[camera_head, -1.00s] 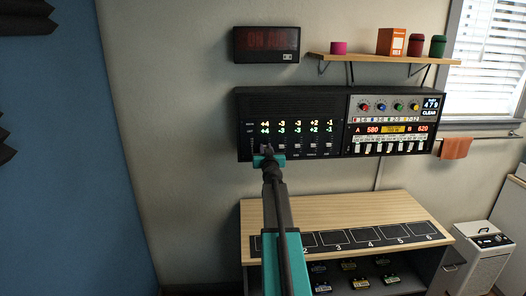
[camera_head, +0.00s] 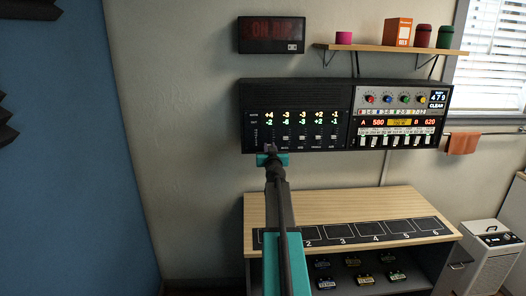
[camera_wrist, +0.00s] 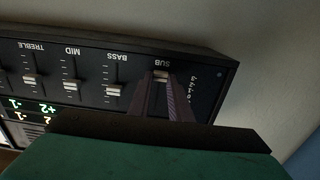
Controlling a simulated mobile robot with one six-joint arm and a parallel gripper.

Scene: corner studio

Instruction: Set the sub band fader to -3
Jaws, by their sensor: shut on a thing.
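The equalizer panel (camera_head: 296,91) is a black wall unit with several faders. The sub fader (camera_wrist: 161,74) is the end one, at the left in the head view and at the right in the inverted wrist view. Its pale cap is between the fingertips of my gripper (camera_wrist: 161,80), which is shut on it. My gripper also shows in the head view (camera_head: 270,150), where it mostly hides the cap. Above the sub slot, the upper number reads +4 and the lower green number (camera_head: 269,122) appears to read -2. The other columns read -3, -3, +2 and -1 in both rows.
The bass fader (camera_wrist: 114,90) is beside my gripper, with the mid (camera_wrist: 70,86) and treble (camera_wrist: 30,79) faders further off. A radio console (camera_head: 398,112) adjoins the panel. A wooden bench (camera_head: 330,205) stands below, and a shelf (camera_head: 375,47) hangs above.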

